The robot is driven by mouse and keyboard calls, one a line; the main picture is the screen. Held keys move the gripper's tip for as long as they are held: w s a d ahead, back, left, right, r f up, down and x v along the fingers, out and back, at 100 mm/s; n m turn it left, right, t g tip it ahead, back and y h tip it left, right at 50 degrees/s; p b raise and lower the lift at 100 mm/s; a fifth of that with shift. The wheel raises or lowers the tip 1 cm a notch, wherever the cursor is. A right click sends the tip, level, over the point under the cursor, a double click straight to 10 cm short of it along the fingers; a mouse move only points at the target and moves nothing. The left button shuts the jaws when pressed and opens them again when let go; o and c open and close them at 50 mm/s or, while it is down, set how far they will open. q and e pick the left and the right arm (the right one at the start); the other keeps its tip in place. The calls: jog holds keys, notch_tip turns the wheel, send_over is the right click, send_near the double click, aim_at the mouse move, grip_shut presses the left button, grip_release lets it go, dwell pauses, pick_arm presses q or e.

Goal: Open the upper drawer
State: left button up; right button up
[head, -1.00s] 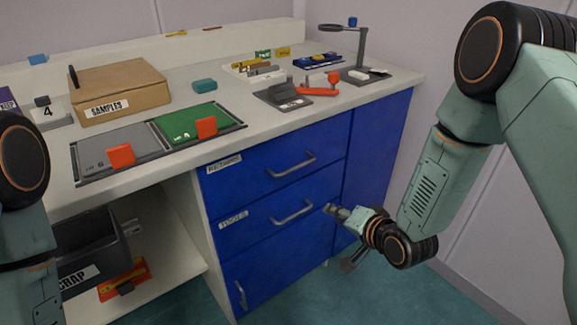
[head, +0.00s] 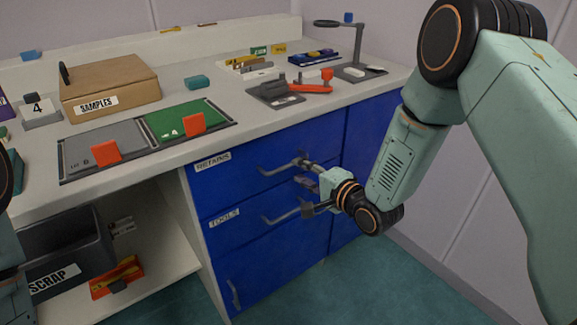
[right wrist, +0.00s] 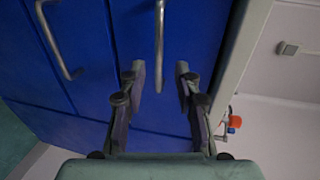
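The upper drawer (head: 235,175) is a blue front labelled RETAINS and looks closed. Its grey bar handle (head: 278,169) has its right end close to my right gripper (head: 306,185). In the right wrist view the upper handle (right wrist: 160,45) reaches down to between the spread fingertips of the right gripper (right wrist: 160,76). The fingers are open, with gaps visible on both sides of the bar. The lower drawer's handle (head: 283,217), on the front labelled TOOLS, also shows at the left of the right wrist view (right wrist: 55,40). My left gripper is out of view.
The countertop (head: 255,127) overhangs the drawers. On it are a green mat (head: 175,117), a samples box (head: 110,85) and a red-armed device (head: 305,88). A scrap bin (head: 65,245) stands in the open shelf at left. The floor (head: 350,285) before the drawers is clear.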

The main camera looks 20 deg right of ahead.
aim_at(289, 165)
jog(key=b+x, duration=0.1)
jog(key=x, duration=0.5)
jog(key=shift+w+f+b, duration=0.1)
jog(key=shift+b, duration=0.3)
jog(key=shift+c, duration=0.6)
grip_shut()
